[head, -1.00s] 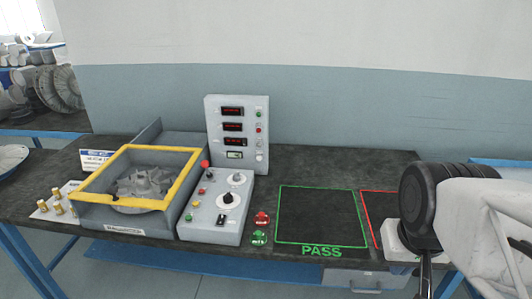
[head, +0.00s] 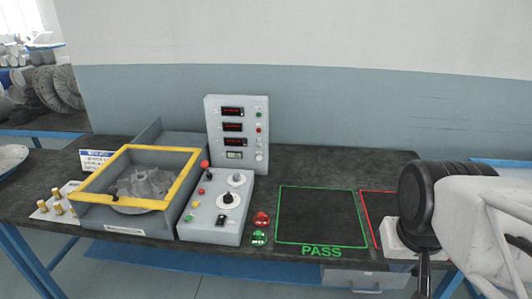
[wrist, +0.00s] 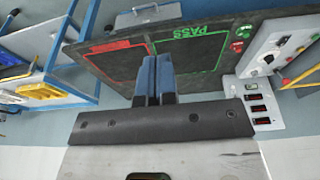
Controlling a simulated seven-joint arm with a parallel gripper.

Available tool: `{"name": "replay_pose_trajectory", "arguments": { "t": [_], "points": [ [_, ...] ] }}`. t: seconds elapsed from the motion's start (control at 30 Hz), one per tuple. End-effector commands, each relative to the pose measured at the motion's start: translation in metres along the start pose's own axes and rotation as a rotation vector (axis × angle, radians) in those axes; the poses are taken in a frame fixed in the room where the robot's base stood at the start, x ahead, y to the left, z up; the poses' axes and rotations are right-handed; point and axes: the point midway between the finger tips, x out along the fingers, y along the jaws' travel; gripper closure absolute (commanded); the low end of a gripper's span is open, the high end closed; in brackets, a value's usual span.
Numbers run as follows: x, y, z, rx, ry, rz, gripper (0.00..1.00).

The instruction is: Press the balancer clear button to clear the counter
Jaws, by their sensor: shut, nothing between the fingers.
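The balancer stands at the left of the bench: a grey box with a yellow frame (head: 133,150) around a grey impeller (head: 146,185). Its sloped control panel (head: 214,208) carries a red knob, dials and small coloured buttons. The upright display box (head: 237,133) behind it has red readouts and a column of small buttons at its right side; their labels are too small to read, so I cannot tell which is the clear button. In the wrist view the display box (wrist: 258,103) is at the right. My gripper (wrist: 154,98) is shut and empty, apart from the panel.
A green-outlined PASS area (head: 320,215) and a red-outlined area (head: 375,212) lie empty to the right of the panel. Red and green buttons (head: 260,228) sit at the bench front. Brass weights (head: 57,201) stand at the left. A blue rack (wrist: 60,85) shows in the wrist view.

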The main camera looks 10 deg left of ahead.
Motion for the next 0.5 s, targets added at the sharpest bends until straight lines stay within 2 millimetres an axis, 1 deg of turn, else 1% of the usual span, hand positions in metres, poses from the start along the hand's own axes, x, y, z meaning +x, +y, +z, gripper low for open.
{"name": "replay_pose_trajectory", "arguments": {
  "t": [0.17, 0.27, 0.37, 0.5],
  "points": [
    [0.004, 0.000, -0.018, -0.027, 0.027, 0.009, 1.00],
    [0.008, -0.001, -0.034, -0.054, 0.053, 0.016, 1.00],
    [0.012, -0.003, -0.054, -0.086, 0.088, 0.025, 1.00],
    [0.020, -0.006, -0.087, -0.140, 0.144, 0.038, 1.00]
  ]
}}
